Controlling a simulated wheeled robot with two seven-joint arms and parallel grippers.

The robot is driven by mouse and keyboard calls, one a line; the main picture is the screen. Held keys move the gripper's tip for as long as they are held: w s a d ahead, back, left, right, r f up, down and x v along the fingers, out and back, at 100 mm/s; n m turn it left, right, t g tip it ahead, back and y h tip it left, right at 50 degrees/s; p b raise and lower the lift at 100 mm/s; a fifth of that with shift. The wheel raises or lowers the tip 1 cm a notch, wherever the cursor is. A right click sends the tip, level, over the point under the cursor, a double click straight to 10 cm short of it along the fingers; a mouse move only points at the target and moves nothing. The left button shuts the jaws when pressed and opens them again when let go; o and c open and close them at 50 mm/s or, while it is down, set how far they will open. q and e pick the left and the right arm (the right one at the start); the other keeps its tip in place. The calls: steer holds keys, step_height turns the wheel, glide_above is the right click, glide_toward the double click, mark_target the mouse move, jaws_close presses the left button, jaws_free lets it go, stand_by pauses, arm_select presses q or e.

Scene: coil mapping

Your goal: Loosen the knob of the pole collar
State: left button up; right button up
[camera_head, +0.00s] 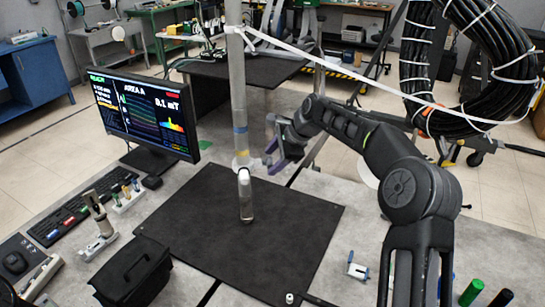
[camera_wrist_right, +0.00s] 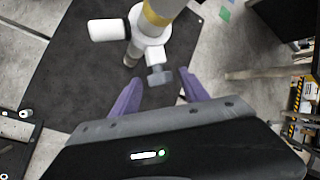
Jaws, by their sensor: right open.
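The grey pole (camera_head: 238,95) stands upright and has a blue band and a yellow band. The white pole collar (camera_head: 242,162) sits around it just below the yellow band, and also shows in the right wrist view (camera_wrist_right: 152,42). A white cylinder (camera_head: 246,198) sticks out from the collar toward me. The grey knob (camera_wrist_right: 160,76) is on the collar's side facing my right gripper (camera_head: 273,150). My right gripper is open, with its purple fingers on either side of the knob and a visible gap to each. In the head view the knob is hard to make out. My left gripper is out of view.
A black mat (camera_head: 200,225) covers the table under the pole. A monitor (camera_head: 147,112) stands to the left. A coil of black cable (camera_head: 490,60) hangs at upper right, and a white strip (camera_head: 340,68) runs from it to the pole. A black case (camera_head: 133,272) lies front left.

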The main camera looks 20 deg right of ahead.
steer(key=shift+w+f, duration=0.1)
steer(key=shift+f, duration=0.1)
jaws_close()
stand_by(0.5)
